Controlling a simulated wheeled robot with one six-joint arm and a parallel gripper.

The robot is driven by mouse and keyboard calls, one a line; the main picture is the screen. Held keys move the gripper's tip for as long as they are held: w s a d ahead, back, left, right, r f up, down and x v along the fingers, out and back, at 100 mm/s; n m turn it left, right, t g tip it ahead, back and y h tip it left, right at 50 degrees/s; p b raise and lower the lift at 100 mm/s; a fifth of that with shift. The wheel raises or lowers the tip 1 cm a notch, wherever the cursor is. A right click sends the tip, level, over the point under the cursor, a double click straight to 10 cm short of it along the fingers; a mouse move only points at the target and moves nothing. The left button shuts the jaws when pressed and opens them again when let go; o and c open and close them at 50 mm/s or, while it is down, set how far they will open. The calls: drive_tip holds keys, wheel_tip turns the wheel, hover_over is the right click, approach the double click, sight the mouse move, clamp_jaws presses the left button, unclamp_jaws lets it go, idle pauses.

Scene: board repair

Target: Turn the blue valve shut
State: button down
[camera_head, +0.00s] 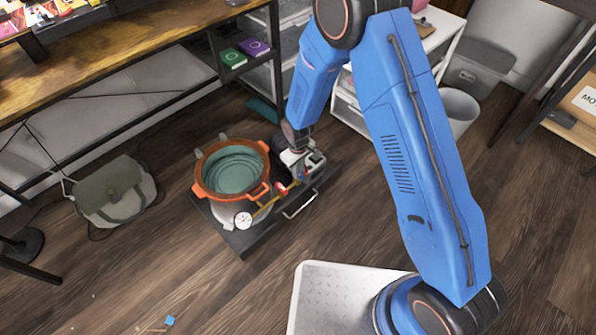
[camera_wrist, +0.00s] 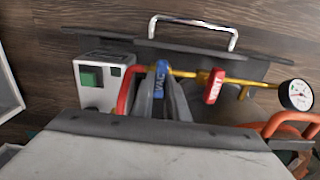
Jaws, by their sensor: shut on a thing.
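The blue valve (camera_wrist: 160,78) has a lettered handle and sits at the left end of a yellow pipe (camera_wrist: 190,74) in the wrist view. My gripper (camera_wrist: 162,88) is shut on the blue handle, with one grey finger on each side. The handle appears to lie across the line of the pipe, though the fingers hide part of it. In the head view my gripper (camera_head: 300,163) is down at the right side of the orange-rimmed pot (camera_head: 204,192). I cannot make out the blue handle clearly there.
A red VENT handle (camera_wrist: 213,86) and a pressure gauge (camera_wrist: 297,95) are on the same pipe, to the right. A grey bag (camera_head: 113,192) lies on the floor left of the pot.

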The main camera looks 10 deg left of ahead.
drive_tip(key=c, duration=1.7)
unclamp_jaws()
wheel_tip(320, 180, up, 17)
drive_tip(key=shift+r, duration=0.2)
